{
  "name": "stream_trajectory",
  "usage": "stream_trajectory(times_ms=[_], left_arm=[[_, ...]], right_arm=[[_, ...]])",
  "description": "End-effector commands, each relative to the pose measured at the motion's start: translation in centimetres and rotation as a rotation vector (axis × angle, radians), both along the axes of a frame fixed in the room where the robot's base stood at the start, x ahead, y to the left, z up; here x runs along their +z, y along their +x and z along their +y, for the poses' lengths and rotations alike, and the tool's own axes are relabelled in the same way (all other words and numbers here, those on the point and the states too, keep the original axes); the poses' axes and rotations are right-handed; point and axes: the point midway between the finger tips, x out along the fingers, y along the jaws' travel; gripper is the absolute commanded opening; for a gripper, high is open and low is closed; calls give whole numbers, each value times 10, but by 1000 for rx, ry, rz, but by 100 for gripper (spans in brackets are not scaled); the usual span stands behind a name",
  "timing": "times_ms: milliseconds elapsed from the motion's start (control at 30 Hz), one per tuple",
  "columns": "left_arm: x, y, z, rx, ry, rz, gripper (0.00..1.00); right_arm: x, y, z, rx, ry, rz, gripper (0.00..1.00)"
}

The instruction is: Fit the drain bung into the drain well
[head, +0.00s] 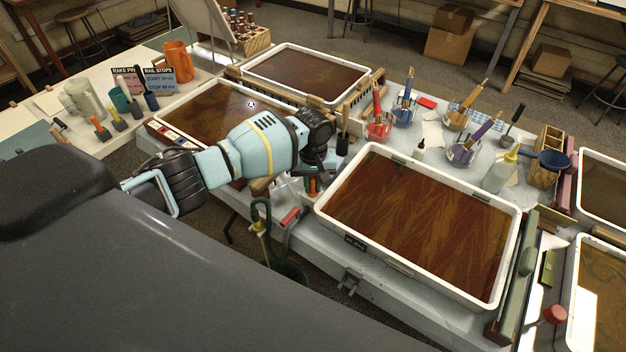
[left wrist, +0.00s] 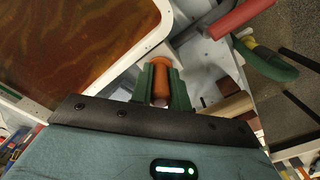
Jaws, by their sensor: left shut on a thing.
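My left gripper (head: 313,188) is low over the table's front edge, between the two big marbling trays. Its green fingers (left wrist: 161,88) are shut on an orange bung (left wrist: 160,68), which shows between them in the left wrist view. In the head view the bung is a small orange spot (head: 313,184) by the left corner of the near tray. I cannot make out the drain well for certain; the arm and fingers hide part of this area. Whether the bung touches anything below is not clear. My right gripper is not in view.
The near tray's white rim (head: 345,243) is close beside the gripper. A red cylinder (head: 290,217) lies at the table's front edge, and it shows in the left wrist view (left wrist: 240,17). A green hooked thing (head: 258,212) hangs off the edge. Jars with tools (head: 378,130) stand behind the tray.

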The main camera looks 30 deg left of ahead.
Motion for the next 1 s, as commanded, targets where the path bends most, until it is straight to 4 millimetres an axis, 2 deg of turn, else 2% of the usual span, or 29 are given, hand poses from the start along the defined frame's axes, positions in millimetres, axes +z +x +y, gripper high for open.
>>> stream_trajectory(times_ms=[367, 400, 567, 867, 1000], left_arm=[[-4, 0, 0, 0, 0, 0, 0], [-4, 0, 0, 0, 0, 0, 22], [-4, 0, 0, 0, 1, -1, 43], [-4, 0, 0, 0, 0, 0, 43], [11, 1, 0, 0, -1, -5, 43]], right_arm=[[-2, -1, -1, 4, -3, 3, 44], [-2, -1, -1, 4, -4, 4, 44], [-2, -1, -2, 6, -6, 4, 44], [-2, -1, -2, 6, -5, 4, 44], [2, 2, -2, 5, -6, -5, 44]])
